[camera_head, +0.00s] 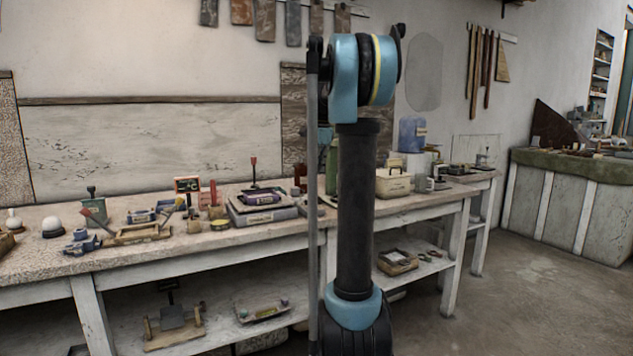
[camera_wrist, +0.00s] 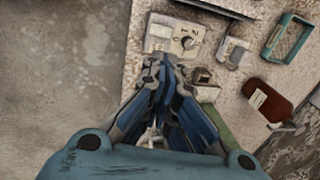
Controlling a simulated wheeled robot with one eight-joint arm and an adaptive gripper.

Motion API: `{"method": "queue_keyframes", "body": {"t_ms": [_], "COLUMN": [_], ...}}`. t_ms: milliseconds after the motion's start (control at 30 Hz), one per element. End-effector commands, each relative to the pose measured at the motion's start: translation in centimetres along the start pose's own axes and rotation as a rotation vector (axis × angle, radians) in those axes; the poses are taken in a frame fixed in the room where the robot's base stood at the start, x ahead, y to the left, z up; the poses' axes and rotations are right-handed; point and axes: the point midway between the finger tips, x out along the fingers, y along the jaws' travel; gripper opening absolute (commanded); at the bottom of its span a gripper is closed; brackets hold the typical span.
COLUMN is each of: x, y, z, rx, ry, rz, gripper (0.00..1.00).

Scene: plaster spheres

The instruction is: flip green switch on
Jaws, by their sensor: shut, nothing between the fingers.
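My gripper (camera_wrist: 162,66) is shut and empty, pointing down over the edge of the workbench in the wrist view. Its fingertips overlap the lower edge of a pale box with dark markings and a small knob (camera_wrist: 172,36); I cannot tell whether they touch it. No green switch can be made out for certain. A green strip (camera_wrist: 217,122) shows beside the fingers, partly hidden by them. In the head view, a green object (camera_head: 331,170) is mostly hidden behind my arm, and my gripper is not visible there.
The wrist view shows a green open frame (camera_wrist: 288,39), a reddish-brown labelled piece (camera_wrist: 268,101) and a small pale block (camera_wrist: 234,50). In the head view the long workbench (camera_head: 40,262) is crowded with tools and boxes. Open floor (camera_head: 540,290) lies at right.

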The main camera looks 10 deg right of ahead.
Motion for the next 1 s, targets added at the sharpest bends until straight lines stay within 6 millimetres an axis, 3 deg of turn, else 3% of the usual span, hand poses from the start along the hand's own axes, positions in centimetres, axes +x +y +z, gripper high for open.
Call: {"method": "queue_keyframes", "body": {"t_ms": [467, 1000], "x": [0.7, 9.5], "y": [-0.6, -0.8], "z": [0.1, 0.1], "rx": [-0.001, -0.001], "ry": [-0.001, -0.001], "rz": [-0.026, -0.026], "gripper": [0.0, 0.0]}}
